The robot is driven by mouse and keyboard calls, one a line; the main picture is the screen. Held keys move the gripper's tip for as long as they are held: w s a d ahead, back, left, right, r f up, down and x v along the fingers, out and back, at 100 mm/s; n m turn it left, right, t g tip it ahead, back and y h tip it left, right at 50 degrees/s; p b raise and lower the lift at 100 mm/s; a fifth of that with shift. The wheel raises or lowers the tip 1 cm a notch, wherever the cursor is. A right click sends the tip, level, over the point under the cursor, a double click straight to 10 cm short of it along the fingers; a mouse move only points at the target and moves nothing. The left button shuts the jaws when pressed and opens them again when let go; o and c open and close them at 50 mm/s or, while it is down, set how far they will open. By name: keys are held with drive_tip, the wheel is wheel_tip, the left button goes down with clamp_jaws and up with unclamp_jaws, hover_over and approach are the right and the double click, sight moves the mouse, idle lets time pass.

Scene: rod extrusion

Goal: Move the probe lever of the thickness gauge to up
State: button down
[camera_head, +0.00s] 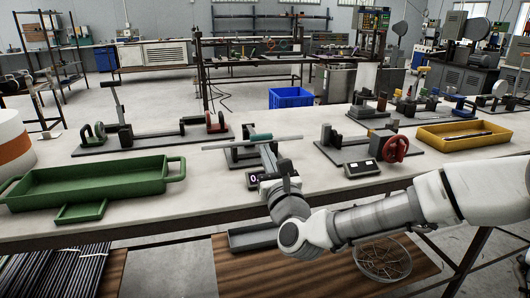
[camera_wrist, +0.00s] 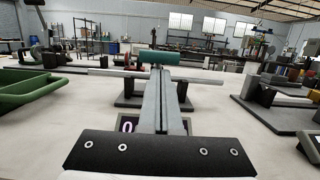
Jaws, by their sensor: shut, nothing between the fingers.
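The thickness gauge (camera_head: 236,157) stands on the table in the middle of the head view, a dark base with a small display reading 0 (camera_head: 254,178). A thin pale rod (camera_head: 218,147) lies across it. A teal cylinder (camera_head: 260,137), which looks like the probe lever's grip, sits above the rod; it also shows in the wrist view (camera_wrist: 144,57). My gripper (camera_head: 267,148) is at the gauge, fingers pointing away from me. In the wrist view the fingers (camera_wrist: 161,72) are shut together and empty, their tips just at or below the teal cylinder; contact is unclear. They hide part of the gauge.
A green tray (camera_head: 178,178) stands to the left. A fixture with a red handwheel (camera_head: 395,149) and a yellow tray (camera_head: 426,140) stand to the right. Another fixture (camera_head: 85,151) is at the back left. Bare table lies between them.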

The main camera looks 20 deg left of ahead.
drive_tip(key=shift+w+r, duration=0.1)
drive_tip(key=shift+r, duration=0.1)
drive_tip(key=shift+r, duration=0.1)
idle(0.4)
